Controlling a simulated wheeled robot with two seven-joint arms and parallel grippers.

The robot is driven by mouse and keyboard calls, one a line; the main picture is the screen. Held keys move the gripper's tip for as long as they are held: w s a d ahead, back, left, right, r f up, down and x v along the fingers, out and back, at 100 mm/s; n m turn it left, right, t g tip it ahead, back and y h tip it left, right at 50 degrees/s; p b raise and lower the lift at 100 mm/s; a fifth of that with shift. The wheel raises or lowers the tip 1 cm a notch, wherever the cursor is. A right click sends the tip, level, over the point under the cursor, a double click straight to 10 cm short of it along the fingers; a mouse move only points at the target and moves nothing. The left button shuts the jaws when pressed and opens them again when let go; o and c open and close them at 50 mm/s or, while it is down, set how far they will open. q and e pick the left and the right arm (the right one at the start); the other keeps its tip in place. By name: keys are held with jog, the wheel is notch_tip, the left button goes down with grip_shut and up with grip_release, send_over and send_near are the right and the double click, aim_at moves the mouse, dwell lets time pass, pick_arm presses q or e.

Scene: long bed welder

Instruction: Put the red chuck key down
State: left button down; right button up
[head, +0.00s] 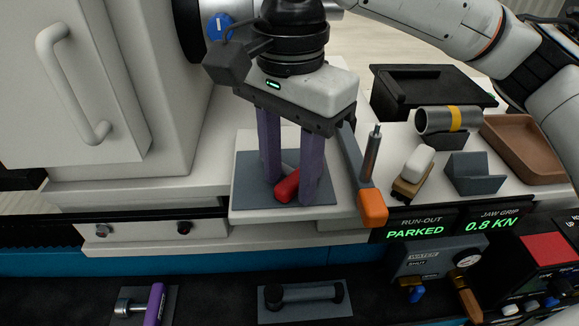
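The red chuck key (287,187) lies low over a dark grey mat (246,185) on a pale raised block. Its red part shows between the two purple fingers of my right gripper (291,190), and a grey part shows behind it. The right gripper points down, with its fingers apart on either side of the key. A gap seems to show between the fingers and the key, though contact at the right finger is hard to judge. My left gripper is not in view.
An orange-ended grey lever (372,207) with a metal rod stands right of the gripper. Further right are a grey cylinder with a yellow band (449,119), a V-block (474,173) and a brown tray (530,150). A purple-handled tool (155,304) lies in front.

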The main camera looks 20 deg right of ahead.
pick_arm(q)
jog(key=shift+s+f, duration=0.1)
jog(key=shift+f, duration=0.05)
pick_arm(e)
jog(key=shift+r, duration=0.1)
pick_arm(q)
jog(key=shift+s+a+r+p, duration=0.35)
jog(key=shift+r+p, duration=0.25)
jog(key=shift+p, duration=0.55)
pick_arm(e)
notch_tip(320, 180, up, 12)
